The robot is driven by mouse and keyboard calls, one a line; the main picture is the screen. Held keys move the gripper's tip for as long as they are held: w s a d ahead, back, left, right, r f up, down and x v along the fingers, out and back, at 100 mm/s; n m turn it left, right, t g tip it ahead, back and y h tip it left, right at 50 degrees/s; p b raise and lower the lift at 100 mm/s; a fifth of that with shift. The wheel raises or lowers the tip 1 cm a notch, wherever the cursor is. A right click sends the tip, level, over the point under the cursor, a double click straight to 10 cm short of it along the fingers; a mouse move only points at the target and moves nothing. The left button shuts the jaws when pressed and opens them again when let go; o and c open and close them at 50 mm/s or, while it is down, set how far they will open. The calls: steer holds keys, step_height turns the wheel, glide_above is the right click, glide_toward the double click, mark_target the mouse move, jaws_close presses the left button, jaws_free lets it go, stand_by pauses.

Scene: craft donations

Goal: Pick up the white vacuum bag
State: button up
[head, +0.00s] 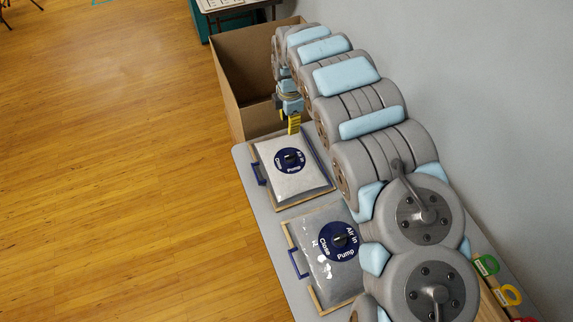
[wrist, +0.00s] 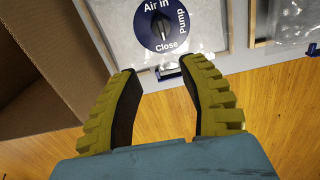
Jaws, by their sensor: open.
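The white vacuum bag (head: 290,180) lies flat on a wood-edged tray (head: 315,197) at the table's far end. Its round dark blue valve label reads "Air in", "Pump" and "Close". In the wrist view the bag (wrist: 112,22) is at the top, with its label beyond the fingertips. My gripper (head: 293,124) is above the bag's far edge in the head view, beside the cardboard box. In the wrist view my gripper (wrist: 162,68) is open, its yellow fingers spread with nothing between them. Whether a fingertip touches the bag or tray cannot be told.
A second, greyer bag (head: 325,270) lies on a nearer tray with a blue handle (head: 298,264). An open cardboard box (head: 232,75) stands beyond the table. A grey wall (head: 470,90) is on the right. Colored rings (head: 508,295) lie near right. The wooden floor at left is clear.

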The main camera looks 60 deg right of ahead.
steer(key=b, duration=0.1)
glide_above(290, 155)
steer(key=f, duration=1.1)
steer(key=shift+w+a+f, duration=0.1)
steer(key=shift+w+f, duration=0.05)
steer(key=shift+w, duration=0.05)
steer(key=shift+s+a+f+b, duration=0.1)
steer(key=shift+f+b, duration=0.45)
steer(key=shift+f, duration=1)
steer(key=shift+s+f+b, duration=0.1)
steer(key=shift+f+b, duration=0.4)
steer(key=shift+f, duration=1)
jaws_close()
